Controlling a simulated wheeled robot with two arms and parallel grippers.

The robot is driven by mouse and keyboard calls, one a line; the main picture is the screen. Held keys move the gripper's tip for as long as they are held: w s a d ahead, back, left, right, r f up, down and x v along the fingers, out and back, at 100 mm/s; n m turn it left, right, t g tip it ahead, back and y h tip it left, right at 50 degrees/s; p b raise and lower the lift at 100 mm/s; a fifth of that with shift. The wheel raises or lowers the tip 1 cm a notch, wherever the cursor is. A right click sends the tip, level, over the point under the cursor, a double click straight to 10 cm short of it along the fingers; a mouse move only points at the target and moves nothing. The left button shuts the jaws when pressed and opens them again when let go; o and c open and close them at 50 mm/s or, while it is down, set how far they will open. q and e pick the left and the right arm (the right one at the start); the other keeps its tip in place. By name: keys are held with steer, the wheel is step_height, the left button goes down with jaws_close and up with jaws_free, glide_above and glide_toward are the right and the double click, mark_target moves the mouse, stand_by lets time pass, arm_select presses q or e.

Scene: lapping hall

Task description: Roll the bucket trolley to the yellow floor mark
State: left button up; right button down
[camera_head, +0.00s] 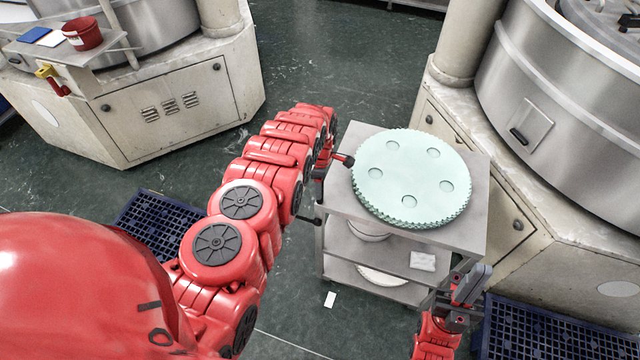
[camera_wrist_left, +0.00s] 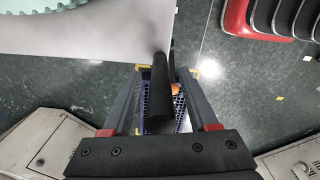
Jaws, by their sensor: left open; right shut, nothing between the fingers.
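The bucket trolley (camera_head: 468,225) is a grey metal cart with stacked shelves, standing in the middle of the head view. A pale green toothed disc with several round recesses (camera_head: 411,176) lies on its top. Pale round vessels show partly on its lower shelves, one on the middle shelf (camera_head: 368,230). My left gripper (camera_head: 320,188) is at the trolley's left edge. In the left wrist view its open fingers (camera_wrist_left: 162,100) stand either side of a black handle grip (camera_wrist_left: 160,95), not closed on it. My right gripper (camera_head: 472,285) is shut and empty by the trolley's near right corner.
Large lapping machines stand at the left (camera_head: 165,110) and right (camera_head: 520,190), the right one close to the trolley. Blue floor grates lie left (camera_head: 150,225) and lower right (camera_head: 540,325). A white slip (camera_head: 330,299) lies on the floor. Open floor lies behind the trolley.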

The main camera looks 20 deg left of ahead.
arm_select(q)
steer(key=shift+f, duration=0.2)
steer(key=shift+c, duration=0.2)
jaws_close()
stand_by(1.2)
